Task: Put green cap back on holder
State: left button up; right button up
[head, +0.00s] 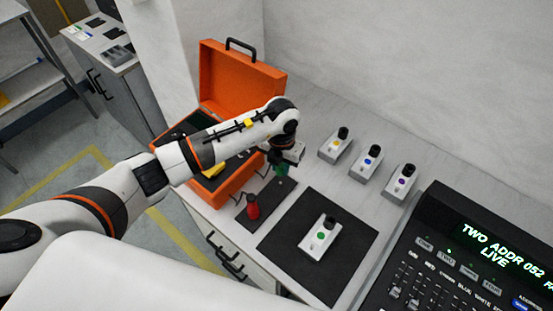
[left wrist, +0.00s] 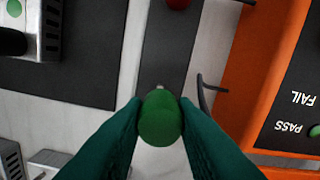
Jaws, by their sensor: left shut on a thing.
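My left gripper (head: 282,168) is over the far end of a dark strip-shaped holder (head: 268,199). In the left wrist view its teal fingers are shut on a rounded green cap (left wrist: 160,120). The cap is at the near end of the dark holder (left wrist: 170,50), and a small pale tip shows just beyond it. I cannot tell whether the cap touches the holder. A red cap-like piece (head: 253,207) stands at the holder's other end; its edge also shows in the left wrist view (left wrist: 178,3). My right gripper is not in view.
An open orange case (head: 240,85) stands behind and left of the holder. A grey unit with a green dot (head: 320,236) sits on a black mat (head: 300,268). Several similar units (head: 368,162) stand at the back right, beside a lighting console (head: 440,235).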

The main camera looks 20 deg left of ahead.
aim_at(280, 182)
pick_arm(q)
jog(key=shift+s+f, duration=0.1)
jog(key=shift+f, duration=0.2)
jog(key=shift+f+b, duration=0.3)
jog(key=shift+b, duration=0.1)
notch_tip(280, 182, down, 2)
jog(key=shift+f+b, duration=0.1)
jog(key=shift+b, duration=0.6)
jog(key=shift+f+b, duration=0.75)
jog(key=shift+f, duration=0.45)
jog(key=shift+w, duration=0.2)
jog(key=shift+b, duration=0.3)
jog(key=shift+f, duration=0.2)
